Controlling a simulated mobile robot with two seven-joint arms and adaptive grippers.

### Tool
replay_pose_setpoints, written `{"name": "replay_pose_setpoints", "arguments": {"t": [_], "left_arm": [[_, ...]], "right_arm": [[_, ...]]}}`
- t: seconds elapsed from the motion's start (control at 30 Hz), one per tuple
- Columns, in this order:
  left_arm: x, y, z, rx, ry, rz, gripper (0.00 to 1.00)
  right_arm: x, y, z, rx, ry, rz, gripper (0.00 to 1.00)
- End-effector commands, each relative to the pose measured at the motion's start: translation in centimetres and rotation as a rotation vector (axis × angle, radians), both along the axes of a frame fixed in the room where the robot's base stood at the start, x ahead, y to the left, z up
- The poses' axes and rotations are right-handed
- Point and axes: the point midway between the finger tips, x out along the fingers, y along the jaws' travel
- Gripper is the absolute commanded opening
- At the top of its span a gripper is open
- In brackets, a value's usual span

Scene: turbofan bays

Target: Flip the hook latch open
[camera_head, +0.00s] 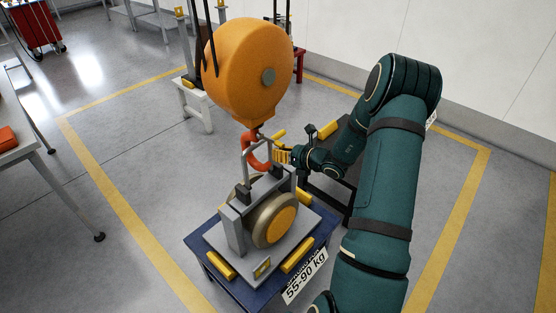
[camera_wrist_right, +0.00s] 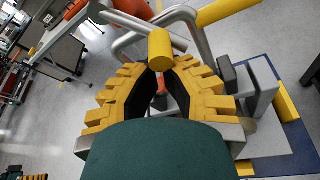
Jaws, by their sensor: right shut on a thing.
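The red-orange hook (camera_head: 257,156) hangs under the orange hoist body (camera_head: 248,72) and passes by the grey bail (camera_head: 245,150) of the load. My right gripper (camera_head: 280,155) is beside the hook on its right. In the wrist view, its yellow fingers (camera_wrist_right: 160,72) close around a short yellow cylinder (camera_wrist_right: 160,47), which appears to be the latch's grip. The latch itself is too small and covered to tell how far it is turned. The grey bail (camera_wrist_right: 189,27) also shows beyond the fingers. My left gripper is out of view.
The load, with a round tan and orange wheel (camera_head: 275,222), stands on a blue table (camera_head: 214,262) marked 55-90 kg. A white stand (camera_head: 194,108) is behind. Yellow floor lines surround open grey floor on the left.

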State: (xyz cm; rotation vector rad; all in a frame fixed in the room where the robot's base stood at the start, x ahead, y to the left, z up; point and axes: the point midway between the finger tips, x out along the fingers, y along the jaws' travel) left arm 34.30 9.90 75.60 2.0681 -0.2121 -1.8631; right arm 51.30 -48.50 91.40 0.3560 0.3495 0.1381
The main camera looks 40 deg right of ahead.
Motion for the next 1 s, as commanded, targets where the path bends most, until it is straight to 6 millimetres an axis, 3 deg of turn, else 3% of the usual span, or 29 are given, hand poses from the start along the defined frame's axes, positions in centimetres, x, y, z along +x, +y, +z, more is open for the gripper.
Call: {"name": "replay_pose_setpoints", "arguments": {"t": [0.37,1.0], "left_arm": [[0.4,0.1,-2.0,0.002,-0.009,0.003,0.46],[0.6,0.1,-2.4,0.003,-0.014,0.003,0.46]], "right_arm": [[0.2,-1.1,0.9,-0.247,-0.025,0.003,0.00],[0.2,-2.0,1.8,-0.239,-0.021,0.002,0.00]]}}
